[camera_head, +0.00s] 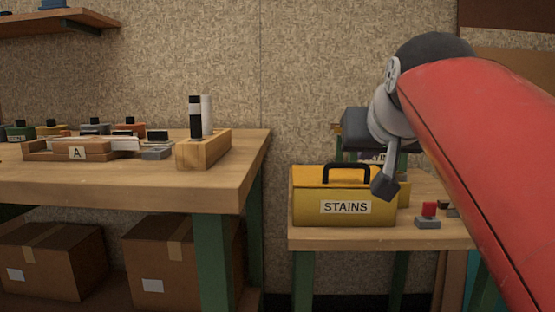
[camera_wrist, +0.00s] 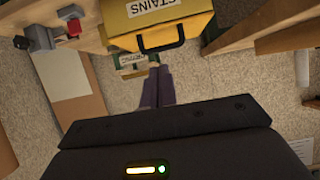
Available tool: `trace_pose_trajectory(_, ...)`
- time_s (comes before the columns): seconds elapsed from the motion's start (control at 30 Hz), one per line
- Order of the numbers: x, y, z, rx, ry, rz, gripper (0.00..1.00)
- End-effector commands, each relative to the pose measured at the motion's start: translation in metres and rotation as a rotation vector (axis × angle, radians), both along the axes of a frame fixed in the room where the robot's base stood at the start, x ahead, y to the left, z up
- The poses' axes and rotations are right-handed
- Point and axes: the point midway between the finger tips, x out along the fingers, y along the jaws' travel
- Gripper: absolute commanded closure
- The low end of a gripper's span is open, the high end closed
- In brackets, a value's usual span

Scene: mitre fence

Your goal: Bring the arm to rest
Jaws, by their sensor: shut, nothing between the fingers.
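My red arm reaches in from the right of the head view, bent at a grey and dark joint. My gripper (camera_head: 384,187) hangs below that joint, its dark tip in front of the right end of a yellow box labelled STAINS (camera_head: 312,212). I cannot tell from the picture whether it touches the box. In the wrist view my gripper's fingers (camera_wrist: 158,88) are together with nothing between them. The yellow box (camera_wrist: 185,22) with its black handle lies beyond them there.
The yellow box stands on a low wooden bench (camera_head: 310,238). A small grey and red item (camera_head: 428,217) sits to its right. The left workbench (camera_head: 120,180) carries a wooden block with upright markers (camera_head: 205,148) and a tray labelled A (camera_head: 50,156). Cardboard boxes (camera_head: 165,265) are underneath.

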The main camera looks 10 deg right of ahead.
Motion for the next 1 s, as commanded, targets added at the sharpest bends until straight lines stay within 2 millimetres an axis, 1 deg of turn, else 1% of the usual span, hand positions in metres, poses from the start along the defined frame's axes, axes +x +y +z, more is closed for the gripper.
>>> trace_pose_trajectory(0.07, 0.000, 0.001, -0.002, 0.001, 0.006, 0.004, 1.00)
trace_pose_trajectory(0.13, -0.002, 0.006, -0.010, 0.007, 0.027, 0.016, 1.00)
trace_pose_trajectory(0.17, -0.004, 0.010, -0.016, 0.012, 0.042, 0.024, 1.00)
trace_pose_trajectory(0.23, -0.009, 0.022, -0.037, 0.024, 0.094, 0.053, 1.00)
trace_pose_trajectory(0.27, -0.013, 0.028, -0.050, 0.029, 0.123, 0.068, 1.00)
trace_pose_trajectory(0.3, -0.019, 0.038, -0.068, 0.037, 0.164, 0.090, 1.00)
trace_pose_trajectory(0.37, -0.031, 0.052, -0.099, 0.048, 0.229, 0.124, 1.00)
trace_pose_trajectory(0.4, -0.041, 0.061, -0.120, 0.053, 0.273, 0.147, 1.00)
trace_pose_trajectory(0.47, -0.057, 0.073, -0.151, 0.059, 0.336, 0.179, 1.00)
trace_pose_trajectory(0.5, -0.068, 0.080, -0.171, 0.062, 0.377, 0.199, 1.00)
trace_pose_trajectory(0.6, -0.095, 0.093, -0.214, 0.065, 0.461, 0.239, 1.00)
trace_pose_trajectory(0.7, -0.115, 0.101, -0.244, 0.065, 0.520, 0.266, 1.00)
trace_pose_trajectory(0.8, -0.126, 0.104, -0.261, 0.065, 0.550, 0.278, 1.00)
trace_pose_trajectory(0.83, -0.127, 0.104, -0.263, 0.065, 0.554, 0.280, 1.00)
trace_pose_trajectory(0.9, -0.129, 0.105, -0.267, 0.065, 0.559, 0.282, 1.00)
trace_pose_trajectory(1.0, -0.128, 0.105, -0.267, 0.065, 0.559, 0.281, 1.00)
